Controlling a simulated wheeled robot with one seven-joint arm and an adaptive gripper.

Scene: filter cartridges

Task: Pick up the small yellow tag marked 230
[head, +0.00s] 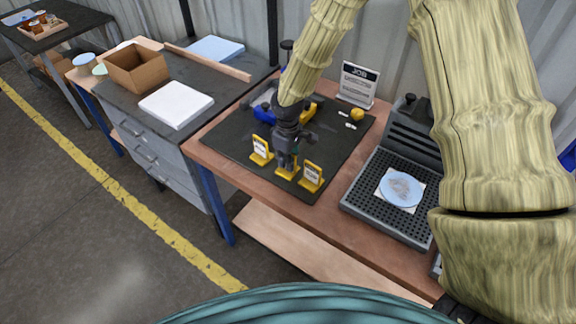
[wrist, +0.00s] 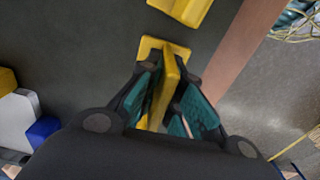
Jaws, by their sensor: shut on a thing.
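Several small yellow tags stand in a row on the dark mat (head: 228,138) near the bench's front edge. The left tag (head: 261,151) and the right tag (head: 312,177) have white faces with print too small to read. My gripper (head: 287,163) is at the middle tag (head: 285,173), whose upper part it hides. In the wrist view my gripper (wrist: 172,110) is shut on this tag's upright plate (wrist: 168,80), with a teal pad on each side. Its yellow foot (wrist: 152,46) shows beyond the fingers. I cannot tell which tag is marked 230, or whether the held tag touches the mat.
A neighbouring yellow tag (wrist: 184,8) is close ahead in the wrist view. A sign reading JOB (head: 358,84) and a yellow round thing (head: 357,114) are at the back. A black perforated tray (head: 365,198) with a pale blue disc (head: 402,189) is at the right.

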